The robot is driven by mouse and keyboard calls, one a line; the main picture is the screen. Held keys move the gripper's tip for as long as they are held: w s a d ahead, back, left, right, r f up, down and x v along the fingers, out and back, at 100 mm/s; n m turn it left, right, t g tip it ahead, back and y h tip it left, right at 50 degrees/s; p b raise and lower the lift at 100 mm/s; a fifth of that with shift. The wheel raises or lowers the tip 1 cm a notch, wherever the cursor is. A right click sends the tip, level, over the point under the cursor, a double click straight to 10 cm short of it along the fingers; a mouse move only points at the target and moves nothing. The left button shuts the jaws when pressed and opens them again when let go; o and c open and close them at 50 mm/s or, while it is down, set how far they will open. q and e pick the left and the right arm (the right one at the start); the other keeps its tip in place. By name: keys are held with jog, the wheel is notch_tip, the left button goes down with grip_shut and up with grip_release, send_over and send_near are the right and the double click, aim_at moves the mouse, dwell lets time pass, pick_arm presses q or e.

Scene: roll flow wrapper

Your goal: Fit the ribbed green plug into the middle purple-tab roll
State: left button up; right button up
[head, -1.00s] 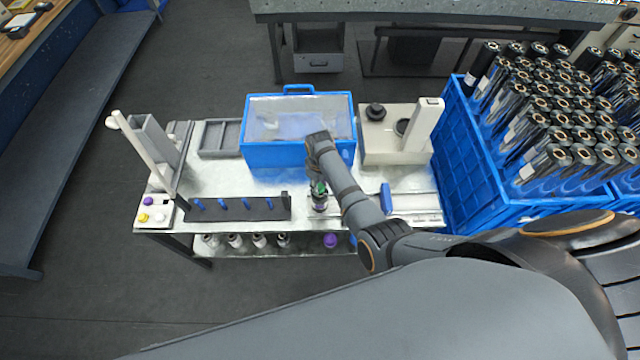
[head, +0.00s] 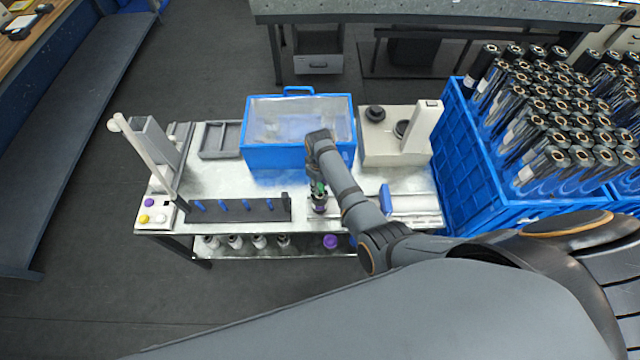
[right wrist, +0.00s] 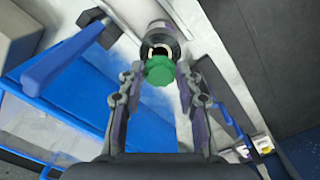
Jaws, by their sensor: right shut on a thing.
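My right gripper (head: 318,186) points down over the front middle of the metal bench. It is shut on the ribbed green plug (right wrist: 160,71), whose green end shows between the two fingers in the right wrist view. Just beyond the plug is the dark open end of a roll (right wrist: 160,36) with a pale inner ring. In the head view this roll (head: 319,208) stands below the gripper with a bit of purple on it. I cannot tell whether the plug touches the roll's bore. My left gripper is not in view.
A blue bin (head: 270,155) stands behind the gripper. A dark rack with blue pegs (head: 240,210) lies to the left, and a beige machine (head: 385,150) stands to the right. A blue crate (head: 470,160) full of dark rolls is at the far right. Several rolls sit on the lower shelf (head: 290,251).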

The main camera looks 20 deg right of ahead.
aim_at(320, 187)
dwell(0.4)
jog(key=o, duration=0.5)
jog(key=shift+a+r, duration=0.15)
jog(key=shift+r, duration=2.65)
jog(key=shift+a+r, duration=0.1)
jog(key=shift+r, duration=2.7)
jog(key=shift+w, duration=0.1)
